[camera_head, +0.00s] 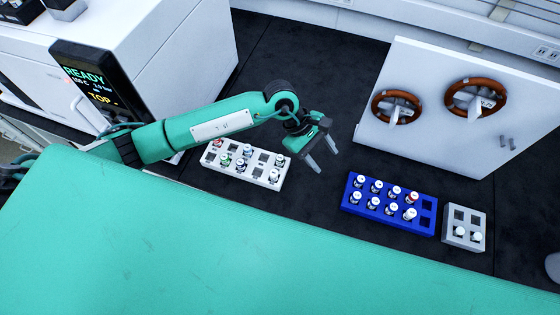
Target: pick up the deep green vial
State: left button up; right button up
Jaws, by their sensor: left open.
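A small vial with a green cap (225,159) stands in the white rack (284,180), toward its left end, among several white- or grey-capped vials. The picture is too small to tell its exact shade. My left gripper (325,160) is open and empty. It hangs over the dark bench to the right of the white rack, apart from the vials, with its fingers pointing down and right. My left arm reaches across above the back of the rack. My right gripper is not in view.
A blue rack (428,223) holds several white-capped vials and one red-capped vial (412,197). A small grey rack (463,210) with two vials stands right of it. A white cabinet with brown handwheels (397,107) stands behind. The dark bench between the white and blue racks is clear.

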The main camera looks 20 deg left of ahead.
pick_arm(q)
jog(key=w+a+f+m+t+y, duration=0.1)
jog(key=w+a+m+y, duration=0.1)
jog(key=a+y, duration=0.3)
jog(key=w+a+f+m+y, duration=0.1)
jog(key=w+a+y, duration=0.15)
jog(key=a, duration=0.55)
jog(key=b, duration=0.4)
send_over(280, 157)
jog(key=f, duration=0.8)
jog(key=shift+w+a, duration=0.15)
jog(key=shift+w, duration=0.1)
jog(key=shift+s+f, duration=0.1)
jog(key=shift+f, duration=0.75)
jog(key=f+b, duration=0.1)
jog(key=f, duration=0.3)
jog(key=shift+s+f, duration=0.1)
jog(key=shift+s, duration=0.1)
jog(key=c, duration=1)
jog(key=shift+c, duration=0.3)
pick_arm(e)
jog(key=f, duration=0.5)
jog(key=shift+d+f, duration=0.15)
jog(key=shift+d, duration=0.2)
pick_arm(q)
jog(key=shift+r, duration=0.2)
